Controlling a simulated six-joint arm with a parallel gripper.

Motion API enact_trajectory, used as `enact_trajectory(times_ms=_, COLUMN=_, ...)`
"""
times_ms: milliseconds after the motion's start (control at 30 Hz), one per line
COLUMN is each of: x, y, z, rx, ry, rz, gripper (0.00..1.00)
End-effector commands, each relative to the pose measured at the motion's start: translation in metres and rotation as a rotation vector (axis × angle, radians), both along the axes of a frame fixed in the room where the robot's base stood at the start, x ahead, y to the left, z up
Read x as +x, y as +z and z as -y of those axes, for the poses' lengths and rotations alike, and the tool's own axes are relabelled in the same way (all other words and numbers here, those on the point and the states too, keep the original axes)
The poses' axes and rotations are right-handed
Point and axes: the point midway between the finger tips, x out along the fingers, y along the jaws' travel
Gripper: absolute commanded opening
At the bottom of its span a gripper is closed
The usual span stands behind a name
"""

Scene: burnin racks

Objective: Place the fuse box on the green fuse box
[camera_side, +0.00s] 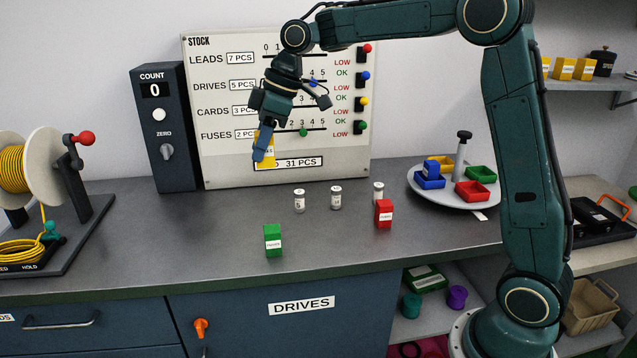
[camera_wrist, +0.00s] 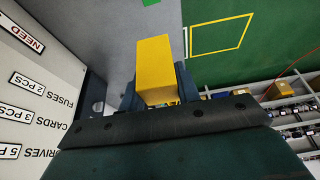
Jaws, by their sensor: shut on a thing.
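My gripper (camera_side: 262,157) is shut on a yellow fuse box (camera_side: 268,149) and holds it in the air in front of the stock board. The yellow box also fills the middle of the wrist view (camera_wrist: 155,62), between the fingers. The green fuse box (camera_side: 273,240) stands upright on the grey bench near its front edge, with a white label on its face. It is below the held box, apart from it, and its top looks bare. A small green patch, likely this box, shows at the top of the wrist view (camera_wrist: 150,2).
A red box (camera_side: 383,214) stands upright to the right. A round turntable (camera_side: 418,190) with coloured trays is at the right. The count box (camera_side: 160,130) and stock board (camera_side: 215,160) stand at the back. Bench around the green box is clear.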

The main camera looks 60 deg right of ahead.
Motion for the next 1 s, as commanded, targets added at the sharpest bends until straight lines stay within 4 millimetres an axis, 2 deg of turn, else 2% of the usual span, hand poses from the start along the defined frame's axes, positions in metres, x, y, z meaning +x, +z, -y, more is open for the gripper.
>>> enact_trajectory(times_ms=300, x=-0.001, y=-0.062, z=0.0, rx=-0.001, ry=0.001, rz=-0.005, gripper=0.1)
enact_trajectory(times_ms=500, x=-0.001, y=-0.094, z=0.0, rx=-0.002, ry=0.001, rz=-0.003, gripper=0.1)
enact_trajectory(times_ms=633, x=0.0, y=-0.106, z=0.0, rx=-0.002, ry=0.002, rz=-0.001, gripper=0.1)
enact_trajectory(times_ms=1000, x=0.0, y=-0.116, z=0.0, rx=-0.002, ry=0.001, rz=-0.001, gripper=0.1)
